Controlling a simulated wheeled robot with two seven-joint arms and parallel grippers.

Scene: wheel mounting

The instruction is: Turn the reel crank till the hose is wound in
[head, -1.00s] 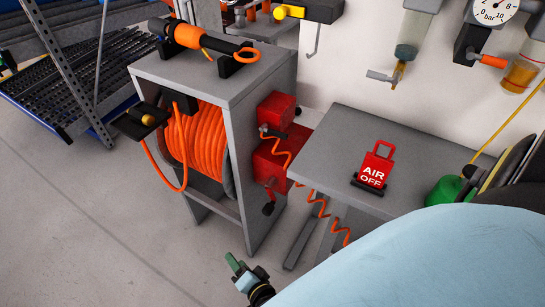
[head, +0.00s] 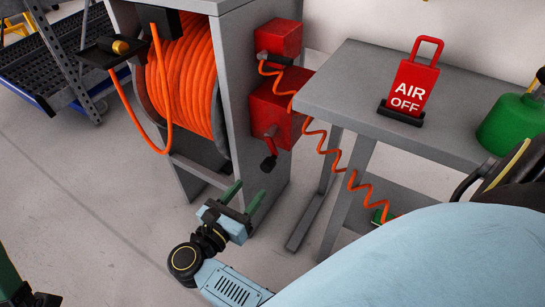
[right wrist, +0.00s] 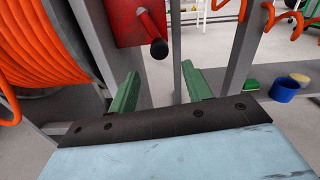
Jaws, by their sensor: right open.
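The hose reel (head: 185,75) sits in a grey stand, with orange hose (head: 190,85) wound on it. The reel crank (head: 269,147) sticks out of the lower red box on the stand's right side, its black handle hanging low. In the right wrist view the crank handle (right wrist: 158,47) shows just beyond the fingertips, roughly centred between them. My right gripper (head: 249,190) is open and empty, below and in front of the handle, apart from it. It also shows in the right wrist view (right wrist: 160,80). My left gripper (head: 20,292) shows only partly at the bottom left corner.
A loop of hose (head: 140,120) hangs at the reel's front left. An orange coiled line (head: 337,158) hangs between the red boxes and the grey table (head: 340,90). The table holds a red AIR OFF tag (head: 412,85) and a green can (head: 510,125).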

